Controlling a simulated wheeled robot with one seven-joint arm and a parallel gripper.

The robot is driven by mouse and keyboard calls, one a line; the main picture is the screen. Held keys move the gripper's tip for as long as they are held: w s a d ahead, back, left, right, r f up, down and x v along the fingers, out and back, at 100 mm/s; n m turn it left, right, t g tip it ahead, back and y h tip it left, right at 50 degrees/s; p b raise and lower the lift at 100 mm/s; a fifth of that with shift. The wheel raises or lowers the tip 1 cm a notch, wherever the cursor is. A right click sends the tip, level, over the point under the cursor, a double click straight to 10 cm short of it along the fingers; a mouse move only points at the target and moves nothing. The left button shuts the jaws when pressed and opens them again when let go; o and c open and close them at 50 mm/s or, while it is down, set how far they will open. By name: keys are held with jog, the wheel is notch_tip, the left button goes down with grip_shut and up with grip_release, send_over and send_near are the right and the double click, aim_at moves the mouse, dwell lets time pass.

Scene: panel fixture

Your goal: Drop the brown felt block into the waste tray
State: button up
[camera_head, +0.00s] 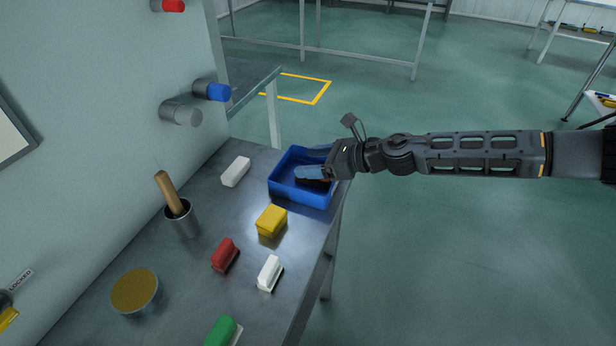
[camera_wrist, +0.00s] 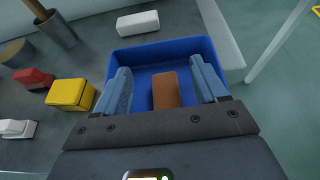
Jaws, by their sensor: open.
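The brown felt block (camera_wrist: 166,90) lies on the floor of the blue waste tray (camera_wrist: 136,56), between my gripper's fingers in the wrist view, with a gap on each side. My gripper (camera_wrist: 166,84) is open and holds nothing. In the head view, my gripper (camera_head: 315,173) reaches into the tray (camera_head: 302,197) from the right. The block is hidden there behind the fingers and tray wall.
A white block (camera_head: 236,171) lies left of the tray. A yellow block (camera_head: 271,221) sits in front, with red (camera_head: 225,254), white (camera_head: 269,273) and green (camera_head: 224,331) handled blocks nearer. A metal cup (camera_head: 181,218) holds a wooden handle. Coloured knobs stick out from the panel.

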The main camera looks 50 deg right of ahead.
jog(key=b+v, duration=0.1)
jog(key=v, duration=0.6)
jog(key=shift+s+r, duration=0.15)
jog(key=shift+s, duration=0.15)
jog(key=shift+d, duration=0.1)
